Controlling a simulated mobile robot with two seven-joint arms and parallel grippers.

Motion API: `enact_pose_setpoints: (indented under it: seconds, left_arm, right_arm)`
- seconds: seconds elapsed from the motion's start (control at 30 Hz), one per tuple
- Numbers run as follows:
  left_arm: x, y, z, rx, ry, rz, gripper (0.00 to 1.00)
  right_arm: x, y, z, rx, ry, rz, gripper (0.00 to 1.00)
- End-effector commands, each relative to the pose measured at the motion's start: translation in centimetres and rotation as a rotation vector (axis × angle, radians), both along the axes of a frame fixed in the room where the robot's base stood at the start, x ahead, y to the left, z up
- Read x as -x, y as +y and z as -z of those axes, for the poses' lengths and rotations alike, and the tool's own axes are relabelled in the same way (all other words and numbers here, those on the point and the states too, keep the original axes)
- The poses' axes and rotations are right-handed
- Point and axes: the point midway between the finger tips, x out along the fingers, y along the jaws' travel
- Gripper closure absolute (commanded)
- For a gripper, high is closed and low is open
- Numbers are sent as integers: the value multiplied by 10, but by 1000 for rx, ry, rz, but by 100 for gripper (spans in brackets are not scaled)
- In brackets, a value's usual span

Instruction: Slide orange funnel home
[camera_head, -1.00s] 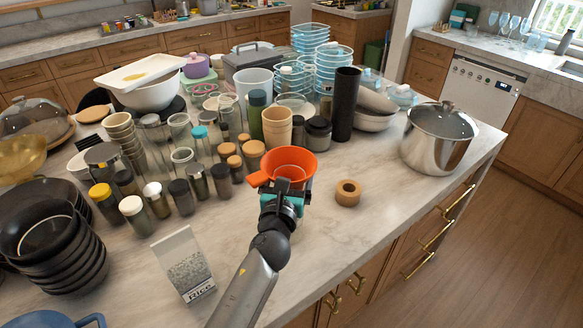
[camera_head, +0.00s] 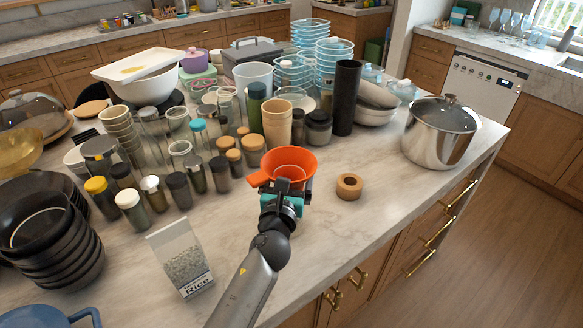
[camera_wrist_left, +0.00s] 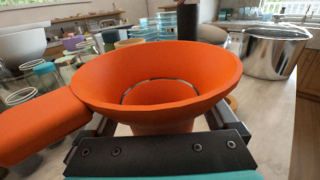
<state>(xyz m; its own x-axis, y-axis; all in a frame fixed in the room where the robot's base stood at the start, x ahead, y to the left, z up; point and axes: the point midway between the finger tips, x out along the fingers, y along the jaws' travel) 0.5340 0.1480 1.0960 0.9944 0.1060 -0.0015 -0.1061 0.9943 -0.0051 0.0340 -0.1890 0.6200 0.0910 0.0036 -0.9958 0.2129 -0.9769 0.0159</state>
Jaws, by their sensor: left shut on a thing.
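The orange funnel (camera_head: 290,160) stands upright with its wide mouth up, near the middle of the island counter. A short tab handle sticks out on its left side. My left gripper (camera_head: 286,188) is shut on the funnel below its bowl. In the left wrist view the funnel (camera_wrist_left: 155,82) fills the middle, between the dark fingers of the gripper. Its lower spout is hidden by the gripper, so I cannot tell whether it touches the counter. A wooden ring (camera_head: 349,186) lies on the counter just right of the funnel. My right gripper is not in view.
Several jars with wooden lids (camera_head: 235,162) stand close behind and left of the funnel. A rice carton (camera_head: 181,259) stands front left, beside stacked black bowls (camera_head: 45,240). A steel pot (camera_head: 440,132) stands at the right. Bare counter (camera_head: 375,225) lies right of the funnel.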

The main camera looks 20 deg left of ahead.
Motion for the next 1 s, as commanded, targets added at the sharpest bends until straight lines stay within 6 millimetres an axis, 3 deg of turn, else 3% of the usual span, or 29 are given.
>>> enact_pose_setpoints:
  seconds: [0.03,0.07,0.1,0.37,0.53,1.0]
  left_arm:
    - [0,0,2,-1,-1,0,64]
    - [0,0,1,-1,-1,0,5]
    - [0,0,0,-1,-1,0,0]
    - [1,0,1,-1,0,0,0]
    - [12,-1,1,-2,1,1,0]
    - [92,-10,3,0,3,0,0]
  right_arm:
    - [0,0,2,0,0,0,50]
    - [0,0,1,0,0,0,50]
    - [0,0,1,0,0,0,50]
    - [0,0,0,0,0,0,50]
    - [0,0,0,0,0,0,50]
    - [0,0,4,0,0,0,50]
